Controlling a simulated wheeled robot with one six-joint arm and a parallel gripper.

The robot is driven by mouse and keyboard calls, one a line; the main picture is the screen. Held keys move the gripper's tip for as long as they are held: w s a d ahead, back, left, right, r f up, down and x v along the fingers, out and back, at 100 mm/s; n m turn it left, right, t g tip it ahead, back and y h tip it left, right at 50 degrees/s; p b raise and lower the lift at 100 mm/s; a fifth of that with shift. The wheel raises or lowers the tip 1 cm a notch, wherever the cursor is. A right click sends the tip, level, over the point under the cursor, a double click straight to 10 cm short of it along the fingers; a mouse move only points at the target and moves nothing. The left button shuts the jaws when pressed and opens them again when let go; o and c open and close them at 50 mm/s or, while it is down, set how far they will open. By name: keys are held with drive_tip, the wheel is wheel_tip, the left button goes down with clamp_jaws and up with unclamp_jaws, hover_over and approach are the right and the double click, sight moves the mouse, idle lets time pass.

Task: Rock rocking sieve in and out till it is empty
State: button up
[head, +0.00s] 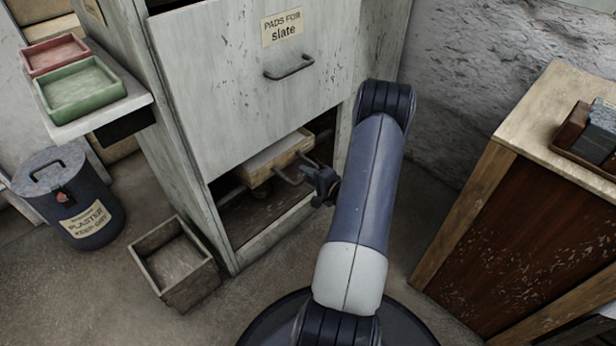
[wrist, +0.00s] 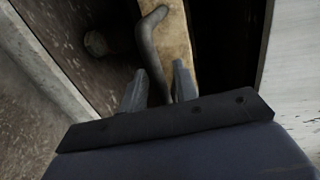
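The rocking sieve (head: 272,162) is a shallow wooden-sided box low in the cabinet's bottom opening, with a dark bar handle on its front. In the wrist view its pale wooden side (wrist: 178,42) and the curved grey handle (wrist: 150,42) show close up. My gripper (head: 318,182) is at the near right end of the sieve, by the handle. In the wrist view my gripper's two fingers (wrist: 158,80) stand apart, with the handle bar running between them. A narrow gap shows beside the bar. The sieve's contents cannot be made out.
The tall cabinet (head: 225,85) has a closed front labelled for slate pads above the opening. An open wooden crate (head: 163,293) stands on the floor at left, near a lidded plaster bin (head: 60,190). Red (head: 55,52) and green (head: 80,90) trays sit on a shelf. A wooden bench (head: 500,200) stands right.

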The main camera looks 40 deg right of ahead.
sight(285, 159)
clamp_jaws()
idle(0.3)
drive_tip(key=x, duration=0.4)
drive_tip(key=r+x, duration=0.1)
drive_tip(key=x, duration=0.3)
drive_tip(key=r+x, duration=0.1)
drive_tip(key=x, duration=0.3)
drive_tip(key=shift+w+a+r+p, duration=0.15)
drive_tip(key=shift+w+r+p, duration=0.05)
drive_tip(key=shift+w+p, duration=0.15)
drive_tip(key=shift+w+r, duration=0.15)
drive_tip(key=shift+w, duration=0.3)
drive_tip(key=shift+c, duration=0.2)
unclamp_jaws()
drive_tip(key=shift+w, duration=0.15)
drive_tip(key=shift+o, duration=0.5)
